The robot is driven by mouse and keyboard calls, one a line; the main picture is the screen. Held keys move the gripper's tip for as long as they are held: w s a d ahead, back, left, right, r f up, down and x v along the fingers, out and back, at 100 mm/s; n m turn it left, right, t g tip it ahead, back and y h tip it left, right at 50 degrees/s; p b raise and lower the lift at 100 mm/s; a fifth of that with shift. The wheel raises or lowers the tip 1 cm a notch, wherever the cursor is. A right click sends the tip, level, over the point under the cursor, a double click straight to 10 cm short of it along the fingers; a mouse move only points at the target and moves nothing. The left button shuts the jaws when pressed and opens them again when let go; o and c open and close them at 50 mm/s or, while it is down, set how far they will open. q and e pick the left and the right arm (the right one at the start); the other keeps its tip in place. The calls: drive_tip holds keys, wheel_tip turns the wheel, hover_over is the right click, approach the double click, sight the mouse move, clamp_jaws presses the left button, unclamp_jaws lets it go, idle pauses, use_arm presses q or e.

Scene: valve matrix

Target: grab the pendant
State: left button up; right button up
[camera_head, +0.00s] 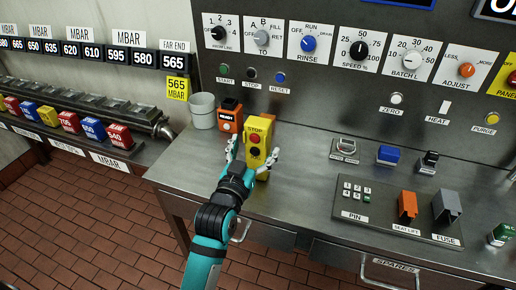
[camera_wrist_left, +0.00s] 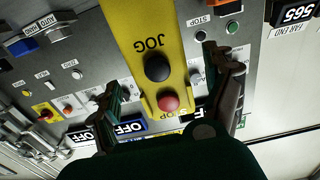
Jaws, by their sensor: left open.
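The pendant (camera_head: 262,130) is a yellow box with a red STOP button and a black JOG button. In the head view it stands upright at the back left of the metal bench. My left gripper (camera_head: 252,158) is open, with one finger to each side of the pendant's lower part. In the left wrist view the pendant (camera_wrist_left: 150,30) appears upside down between the spread fingers of my gripper (camera_wrist_left: 165,80). I cannot tell whether either finger touches it. The pendant's lower front is partly hidden by my gripper in the head view. My right gripper is not in view.
An orange READY box (camera_head: 230,116) stands close behind and left of the pendant, and a grey cup (camera_head: 203,111) is further left. The control panel (camera_head: 330,95) rises behind. A plate with PIN, orange and grey parts (camera_head: 385,215) lies to the right. Bare bench (camera_head: 305,165) lies between.

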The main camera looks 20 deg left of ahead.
sight(255, 147)
use_arm(q)
drive_tip(key=w, duration=0.3)
drive_tip(key=shift+w+f, duration=0.15)
drive_tip(key=shift+w, duration=0.15)
drive_tip(key=shift+s, duration=0.1)
drive_tip(key=shift+c, duration=0.2)
drive_tip(key=c, duration=1.3)
drive_tip(key=shift+c, duration=0.9)
